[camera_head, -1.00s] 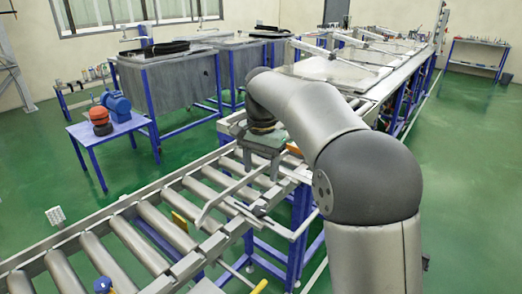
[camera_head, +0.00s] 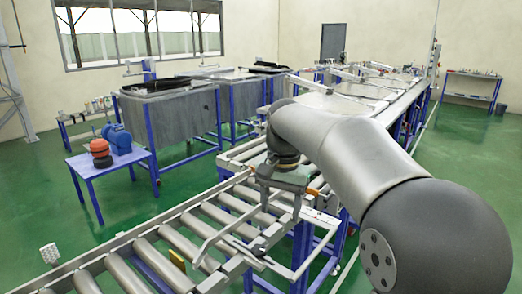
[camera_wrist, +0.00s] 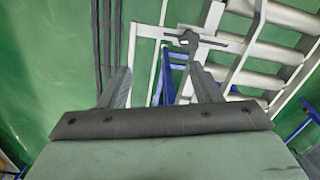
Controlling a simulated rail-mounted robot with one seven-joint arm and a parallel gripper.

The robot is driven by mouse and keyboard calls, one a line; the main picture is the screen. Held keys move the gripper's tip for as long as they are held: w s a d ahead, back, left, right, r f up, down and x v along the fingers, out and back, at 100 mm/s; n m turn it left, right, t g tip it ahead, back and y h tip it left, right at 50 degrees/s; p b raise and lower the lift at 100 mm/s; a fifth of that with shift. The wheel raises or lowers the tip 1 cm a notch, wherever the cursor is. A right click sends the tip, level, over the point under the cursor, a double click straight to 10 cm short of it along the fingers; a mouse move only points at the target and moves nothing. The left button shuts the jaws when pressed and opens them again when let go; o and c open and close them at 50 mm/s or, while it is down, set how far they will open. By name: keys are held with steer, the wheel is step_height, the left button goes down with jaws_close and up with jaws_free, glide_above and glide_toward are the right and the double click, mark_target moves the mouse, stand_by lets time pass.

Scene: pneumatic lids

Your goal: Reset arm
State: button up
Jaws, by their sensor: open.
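My gripper (camera_wrist: 160,88) is open in the wrist view, with its two grey fingers spread apart and nothing between them. Beyond the fingers are a light metal frame with a dark clamp-like piece (camera_wrist: 189,38) and the roller conveyor (camera_wrist: 285,52). In the head view my arm reaches out from the lower right, and its grey-green end (camera_head: 283,177) hangs over the conveyor rollers.
A blue side table (camera_head: 82,166) with an orange-and-black item (camera_head: 100,153) and a blue device (camera_head: 118,138) stands left. Grey tanks (camera_head: 170,122) on blue frames stand behind. A long line of lids (camera_head: 335,103) runs to the back.

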steer(key=s+d+f+n, duration=0.1)
steer(key=s+d+f, duration=0.2)
steer(key=s+f, duration=0.2)
steer(key=s+d+f+n, duration=0.2)
steer(key=s+d+f, duration=0.2)
steer(key=s, duration=0.8)
steer(key=s+d+f+n, duration=0.2)
steer(key=s+d+f, duration=0.1)
steer(key=s+f, duration=0.3)
steer(key=shift+s+d+f+t, duration=0.15)
steer(key=shift+s+f+t, duration=0.25)
steer(key=shift+s, duration=0.85)
